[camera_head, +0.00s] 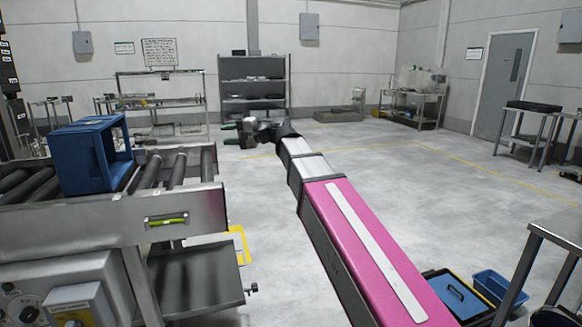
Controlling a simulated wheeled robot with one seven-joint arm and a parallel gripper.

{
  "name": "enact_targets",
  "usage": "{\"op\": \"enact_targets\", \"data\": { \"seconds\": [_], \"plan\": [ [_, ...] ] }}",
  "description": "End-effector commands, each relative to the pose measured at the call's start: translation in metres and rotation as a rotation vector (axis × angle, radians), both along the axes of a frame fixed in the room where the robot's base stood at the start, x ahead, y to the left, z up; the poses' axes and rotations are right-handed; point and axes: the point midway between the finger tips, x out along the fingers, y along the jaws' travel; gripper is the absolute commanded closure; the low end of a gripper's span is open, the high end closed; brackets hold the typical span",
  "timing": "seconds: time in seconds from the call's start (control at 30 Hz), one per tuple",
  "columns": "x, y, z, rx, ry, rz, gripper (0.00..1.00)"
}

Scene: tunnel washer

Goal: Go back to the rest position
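My arm, pink and silver, reaches forward across the middle of the view. My gripper (230,134) is at its far end, small and dark, pointing left over the open floor. Its two fingertips stand apart with a gap between them, and I see nothing held there. A blue crate (85,160) lies on its side on the roller conveyor (160,205) at the left, apart from my gripper.
A grey shelf rack (253,84) stands at the back wall. Steel tables stand at the back left and at the right (525,108). Blue bins (497,287) are on the floor at the lower right. The middle floor is clear.

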Motion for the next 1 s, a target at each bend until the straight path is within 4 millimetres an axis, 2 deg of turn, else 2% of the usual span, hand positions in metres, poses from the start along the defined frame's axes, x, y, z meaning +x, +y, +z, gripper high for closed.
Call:
{"op": "enact_targets", "data": {
  "seconds": [0.27, 0.37, 0.47, 0.6, 0.77, 1.0],
  "plan": [
    [0.010, -0.029, -0.067, -0.145, -0.011, -0.050, 0.62],
    [0.013, -0.046, -0.101, -0.223, -0.014, -0.072, 0.62],
    [0.014, -0.071, -0.147, -0.328, -0.017, -0.096, 0.62],
    [0.011, -0.115, -0.221, -0.509, -0.017, -0.121, 0.62],
    [-0.002, -0.171, -0.297, -0.714, -0.007, -0.128, 0.62],
    [-0.040, -0.258, -0.398, -1.017, 0.025, -0.094, 0.62]
  ]
}}
